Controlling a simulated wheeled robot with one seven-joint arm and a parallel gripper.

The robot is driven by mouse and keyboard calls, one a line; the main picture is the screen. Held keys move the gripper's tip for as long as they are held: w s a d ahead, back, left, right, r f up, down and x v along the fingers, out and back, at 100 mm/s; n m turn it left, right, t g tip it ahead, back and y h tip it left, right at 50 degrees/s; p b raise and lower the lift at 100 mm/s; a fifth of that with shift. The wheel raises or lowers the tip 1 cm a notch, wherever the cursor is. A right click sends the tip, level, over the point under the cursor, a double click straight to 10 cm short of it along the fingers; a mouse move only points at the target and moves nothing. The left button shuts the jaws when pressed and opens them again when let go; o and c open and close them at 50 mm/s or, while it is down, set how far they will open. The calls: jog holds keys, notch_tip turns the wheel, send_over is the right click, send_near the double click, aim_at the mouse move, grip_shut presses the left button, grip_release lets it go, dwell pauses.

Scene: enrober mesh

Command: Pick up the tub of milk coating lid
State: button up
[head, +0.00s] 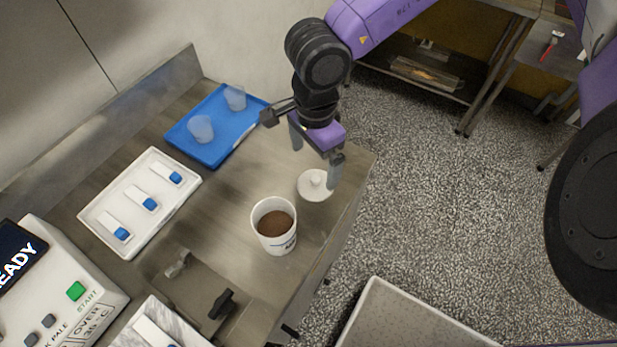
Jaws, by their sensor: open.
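The lid (309,190) is a round white disc with a small knob on top. It lies on the steel counter near the right edge, just behind the tub. The tub of milk coating (273,228) is a white cup with brown coating inside and stands uncovered. My gripper (315,166) is open and points down above the lid, its two fingers apart. The right finger overlaps the lid's right edge in the picture; I cannot tell whether it touches. Nothing is held.
A blue tray (212,150) with two clear cups stands at the back. A white tray (95,213) with several white and blue pieces lies at left. A machine (75,270) with a START button is at lower left. A black knob (221,303) sits in front. The counter drops off at right.

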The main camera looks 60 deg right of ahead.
aim_at(316, 178)
jog(key=shift+s+f+p, duration=0.15)
jog(key=shift+f+p, duration=0.3)
jog(key=shift+f, duration=1.25)
jog(key=shift+s+f+p, duration=0.1)
jog(key=shift+f+p, duration=0.3)
jog(key=shift+f, duration=1.25)
jog(key=c, duration=1.3)
jog(key=shift+c, duration=0.2)
jog(key=shift+r, duration=0.2)
